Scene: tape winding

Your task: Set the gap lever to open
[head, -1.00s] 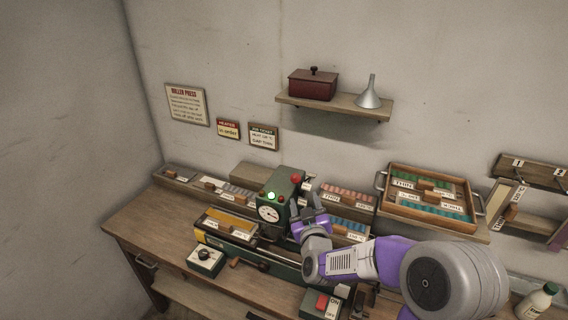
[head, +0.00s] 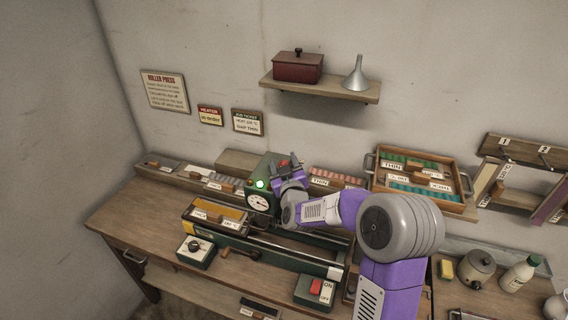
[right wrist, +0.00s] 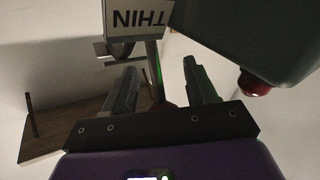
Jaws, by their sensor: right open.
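The roller press has a green housing (head: 262,168) with a round dial and a lit green lamp, at the back of the workbench. My right gripper (head: 287,170) is at the housing's right side, partly covering it. In the right wrist view my open fingers (right wrist: 160,68) have a grey metal post (right wrist: 153,68) between them. A white plate reading THIN (right wrist: 138,18), upside down, is just beyond the fingertips. A dark rounded knob (right wrist: 120,48) shows beside it. I cannot tell for sure which part is the gap lever, nor its setting. My left gripper is out of view.
A red knob (right wrist: 254,82) sticks out of the green housing, right of my fingers. On the bench are a black-knobbed box (head: 195,252) and an ON/OFF switch box (head: 316,291). A divided tray (head: 420,203) stands at the right. A wall shelf (head: 320,88) hangs above.

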